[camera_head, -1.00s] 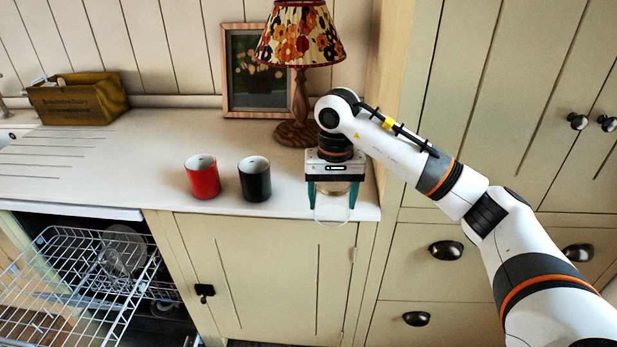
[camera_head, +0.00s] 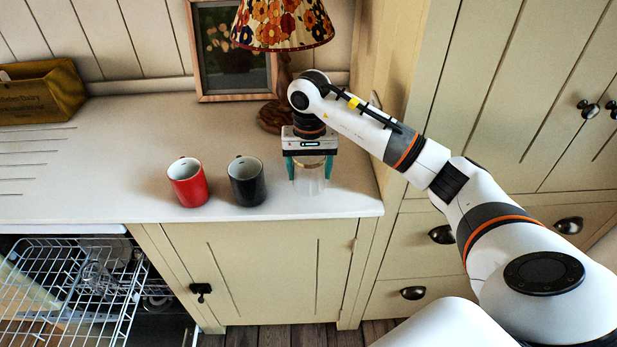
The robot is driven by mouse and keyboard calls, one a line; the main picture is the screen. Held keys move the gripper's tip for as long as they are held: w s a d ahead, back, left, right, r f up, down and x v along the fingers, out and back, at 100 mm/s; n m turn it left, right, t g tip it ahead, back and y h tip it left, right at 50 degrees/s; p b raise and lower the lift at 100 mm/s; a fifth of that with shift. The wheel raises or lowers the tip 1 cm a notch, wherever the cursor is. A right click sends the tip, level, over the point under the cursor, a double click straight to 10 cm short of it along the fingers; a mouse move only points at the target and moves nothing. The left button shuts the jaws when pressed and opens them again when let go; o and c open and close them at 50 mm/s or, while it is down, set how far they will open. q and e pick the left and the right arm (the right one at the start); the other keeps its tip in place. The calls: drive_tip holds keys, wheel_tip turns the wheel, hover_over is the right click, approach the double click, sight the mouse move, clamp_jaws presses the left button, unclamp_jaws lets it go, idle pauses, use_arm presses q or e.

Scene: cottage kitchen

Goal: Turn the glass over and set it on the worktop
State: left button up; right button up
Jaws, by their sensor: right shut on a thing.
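The clear glass (camera_head: 309,184) is between the teal fingers of my right gripper (camera_head: 309,168), which points straight down and is shut on it. The glass looks upright along its axis, near the front right of the white worktop (camera_head: 110,190), right of the black mug. Its lower end shows against the worktop surface; I cannot tell whether it touches. Which end is the rim is hard to make out. My left gripper is not in view.
A red mug (camera_head: 187,183) and a black mug (camera_head: 247,181) stand left of the glass. A lamp (camera_head: 283,25) and a framed picture (camera_head: 235,50) are behind. A wooden box (camera_head: 40,92) is at far left. An open dishwasher rack (camera_head: 75,285) is below left.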

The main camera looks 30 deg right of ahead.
sight(309, 180)
wheel_tip(309, 180, down, 3)
drive_tip(key=shift+w+f+p, duration=0.1)
drive_tip(key=shift+f+p, duration=0.05)
drive_tip(key=shift+p, duration=0.25)
drive_tip(key=shift+f, duration=0.25)
drive_tip(key=shift+f, duration=0.1)
drive_tip(key=o, duration=0.7)
drive_tip(key=shift+f, duration=0.1)
drive_tip(key=o, duration=0.4)
drive_tip(key=shift+o, duration=0.2)
